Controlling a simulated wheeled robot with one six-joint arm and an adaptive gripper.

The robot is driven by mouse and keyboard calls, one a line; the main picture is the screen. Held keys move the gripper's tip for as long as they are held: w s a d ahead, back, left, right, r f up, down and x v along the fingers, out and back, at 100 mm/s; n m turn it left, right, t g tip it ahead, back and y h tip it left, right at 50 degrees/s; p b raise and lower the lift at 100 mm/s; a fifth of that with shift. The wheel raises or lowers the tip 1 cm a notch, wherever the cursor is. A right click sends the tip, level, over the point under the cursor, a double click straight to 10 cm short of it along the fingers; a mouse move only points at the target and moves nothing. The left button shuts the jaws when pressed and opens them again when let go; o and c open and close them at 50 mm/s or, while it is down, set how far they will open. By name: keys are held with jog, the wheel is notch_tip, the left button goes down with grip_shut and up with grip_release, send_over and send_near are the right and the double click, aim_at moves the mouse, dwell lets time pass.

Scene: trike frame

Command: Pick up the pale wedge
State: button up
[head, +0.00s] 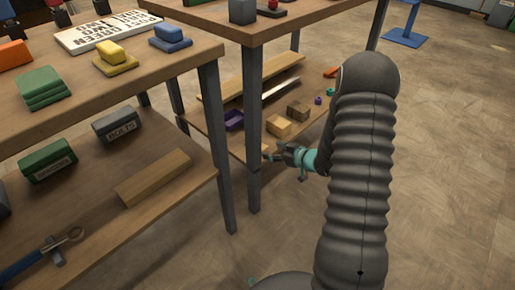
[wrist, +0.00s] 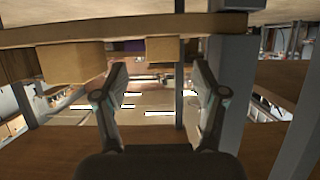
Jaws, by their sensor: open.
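A pale tan block, which looks like the pale wedge (head: 279,125), sits on the lower shelf (head: 262,146) of the middle bench. Its sloped shape is hard to make out. My gripper (head: 272,154) is low beside the front edge of that shelf, near the bench's grey leg and apart from the block. In the wrist view my gripper (wrist: 158,78) is open, with nothing between its fingers. That view appears upside down. It shows a larger tan block (wrist: 72,62) and a smaller one (wrist: 162,49) at the shelf edge; I cannot tell which is the wedge.
A darker brown block (head: 298,110) and a purple bin (head: 234,120) flank the pale block. The grey bench leg (head: 253,150) stands close to my gripper, and the bench top (head: 285,20) overhangs the shelf. Another bench (head: 175,70) stands left.

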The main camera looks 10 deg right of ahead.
aim_at(264, 147)
jog(key=shift+a+r+x, duration=0.1)
jog(key=shift+r+x, duration=0.05)
jog(key=shift+x, duration=1.35)
jog(key=shift+a+r+x, duration=0.1)
jog(key=shift+r+x, duration=0.05)
jog(key=shift+x, duration=1.4)
jog(key=c, duration=1.1)
